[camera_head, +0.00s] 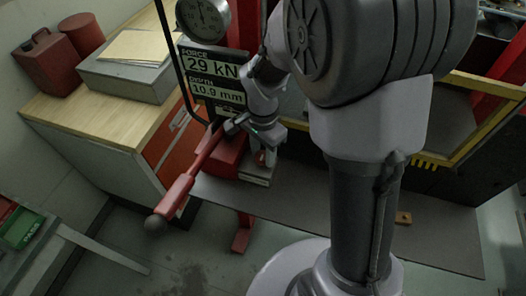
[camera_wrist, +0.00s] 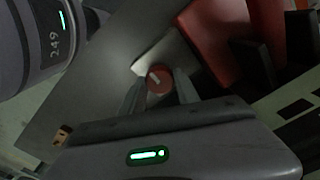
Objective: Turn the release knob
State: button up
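The release knob (camera_wrist: 159,79) is a small round red knob with a pale line across its face, in the middle of the wrist view. My gripper (camera_wrist: 159,82) is open, with one grey finger to the left of the knob and one to the right. Narrow gaps seem to show between the fingertips and the knob. I cannot tell how far past the knob's face the fingers reach. In the head view my gripper (camera_head: 262,157) points down beside the red pump body (camera_head: 222,158), and the wrist partly hides that spot.
A long red lever (camera_head: 185,187) with a dark ball end slants down left from the pump. A display (camera_head: 212,75) reads 29 kN and 10.9 mm below a round gauge (camera_head: 203,18). A wooden-topped bench (camera_head: 120,112) stands left. A yellow frame (camera_head: 480,90) is at right.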

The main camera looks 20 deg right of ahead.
grip_shut()
